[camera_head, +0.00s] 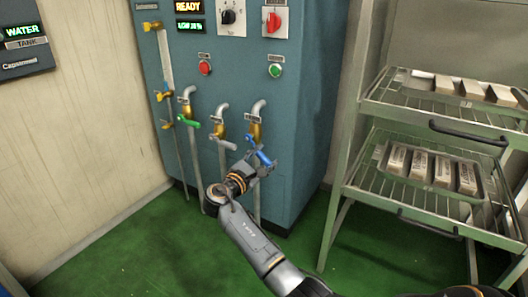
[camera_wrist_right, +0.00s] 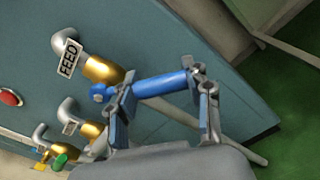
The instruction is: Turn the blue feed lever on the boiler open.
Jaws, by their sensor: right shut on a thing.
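The teal boiler (camera_head: 308,100) stands upright with three tap lines on its front. The blue feed lever (camera_head: 264,158) sits on the rightmost brass valve (camera_head: 254,131). In the right wrist view the blue lever (camera_wrist_right: 160,85) sticks out sideways from a brass valve (camera_wrist_right: 103,70) beside a tag reading FEED (camera_wrist_right: 69,58). My right gripper (camera_head: 259,165) is at the lever. In the wrist view the right gripper (camera_wrist_right: 162,92) is shut on the lever, one finger near the valve end and one near the outer end. My left gripper is not in view.
A green lever (camera_head: 190,130) and a grey lever (camera_head: 222,145) sit on the valves to the left. A metal rack (camera_head: 345,185) with trays of bars stands to the right. Green floor (camera_head: 120,255) lies open at the front left.

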